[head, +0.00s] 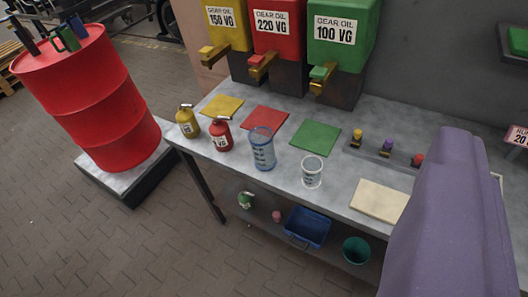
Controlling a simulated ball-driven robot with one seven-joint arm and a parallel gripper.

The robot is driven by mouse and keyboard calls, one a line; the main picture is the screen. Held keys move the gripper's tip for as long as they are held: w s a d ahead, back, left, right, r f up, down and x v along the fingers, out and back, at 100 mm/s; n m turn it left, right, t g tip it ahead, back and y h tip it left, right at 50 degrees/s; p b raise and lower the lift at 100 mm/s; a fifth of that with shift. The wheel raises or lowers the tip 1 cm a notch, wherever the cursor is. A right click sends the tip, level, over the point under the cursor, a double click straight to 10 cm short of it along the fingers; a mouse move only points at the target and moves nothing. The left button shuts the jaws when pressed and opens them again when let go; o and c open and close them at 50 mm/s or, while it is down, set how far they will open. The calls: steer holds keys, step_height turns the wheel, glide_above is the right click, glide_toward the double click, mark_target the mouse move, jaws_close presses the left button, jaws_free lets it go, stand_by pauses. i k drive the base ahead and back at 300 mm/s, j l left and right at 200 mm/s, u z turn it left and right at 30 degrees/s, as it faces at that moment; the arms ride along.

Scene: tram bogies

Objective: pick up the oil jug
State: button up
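A tall blue translucent jug (262,150) with markings on its side stands upright near the front edge of the grey workbench (240,158). A smaller clear measuring cup (312,171) stands to its right. A yellow can (187,122) and a red can (221,135) with handles stand to its left. A green can (245,200) is on the lower shelf. Which of these is the oil jug is not labelled legibly; the blue jug is the most jug-like. My gripper's fingers are not in view.
Yellow, red and green gear oil dispensers (341,35) stand behind matching mats (315,137). A beige board (379,200) lies at right. A blue crate (308,227) and green bucket (357,250) sit below. A red drum (88,95) stands left. A purple shape, probably my arm, hides the right. Floor lower left is clear.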

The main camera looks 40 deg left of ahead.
mark_target(261, 138)
steer(key=i+j+z, duration=0.15)
steer(key=i+j, duration=0.35)
steer(key=i+j+z, duration=0.15)
steer(key=i+j, duration=0.3)
steer(key=i+j+z, duration=0.15)
steer(key=i+j, duration=0.25)
steer(key=j, duration=0.3)
